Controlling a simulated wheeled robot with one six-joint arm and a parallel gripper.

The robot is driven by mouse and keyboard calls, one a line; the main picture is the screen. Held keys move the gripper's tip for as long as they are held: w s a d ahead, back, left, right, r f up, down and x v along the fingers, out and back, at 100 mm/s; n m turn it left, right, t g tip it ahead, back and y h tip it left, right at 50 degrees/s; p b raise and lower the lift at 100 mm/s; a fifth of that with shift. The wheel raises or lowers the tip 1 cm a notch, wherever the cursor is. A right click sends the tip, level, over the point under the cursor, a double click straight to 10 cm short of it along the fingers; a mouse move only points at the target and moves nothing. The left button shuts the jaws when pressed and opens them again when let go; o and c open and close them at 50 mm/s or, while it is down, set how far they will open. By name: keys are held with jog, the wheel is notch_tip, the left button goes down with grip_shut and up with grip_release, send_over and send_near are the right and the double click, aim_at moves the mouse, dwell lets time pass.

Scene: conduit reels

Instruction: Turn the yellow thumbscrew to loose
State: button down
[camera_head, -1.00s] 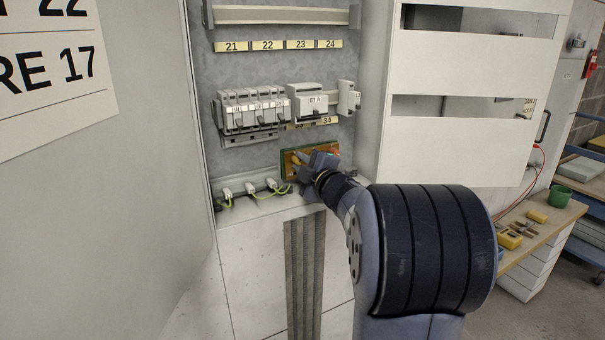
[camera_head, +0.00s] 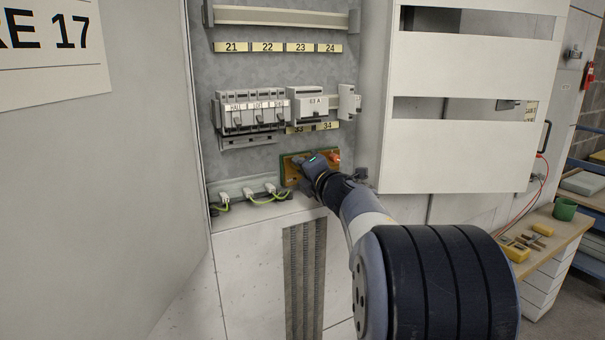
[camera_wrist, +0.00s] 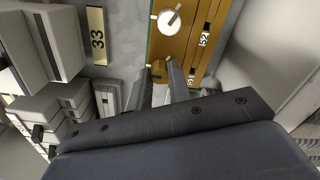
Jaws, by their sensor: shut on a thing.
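The yellow thumbscrew (camera_wrist: 159,67) shows in the wrist view as a dull yellow round head on the brown board (camera_wrist: 190,50). My gripper (camera_wrist: 163,76) has a finger on each side of it and is shut on it. Its lower part is hidden behind the fingers. In the head view my gripper (camera_head: 304,164) is at the left part of the board (camera_head: 287,172) and hides the thumbscrew. How far the thumbscrew is turned cannot be told.
A pale round knob (camera_wrist: 168,19) sits on the same board. Breakers (camera_head: 252,110) are on a rail above. Green-yellow wires (camera_head: 250,197) run at lower left. An open cabinet door (camera_head: 145,150) stands left, a white panel (camera_head: 470,100) right. A workbench (camera_head: 545,245) holds small parts.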

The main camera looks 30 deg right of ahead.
jog(key=shift+f+n, duration=0.1)
jog(key=shift+n, duration=0.3)
jog(key=c, duration=1.3)
grip_release()
jog(key=s, duration=1.1)
jog(key=shift+d+p, duration=0.15)
jog(key=shift+p, duration=0.2)
jog(key=shift+w, duration=0.1)
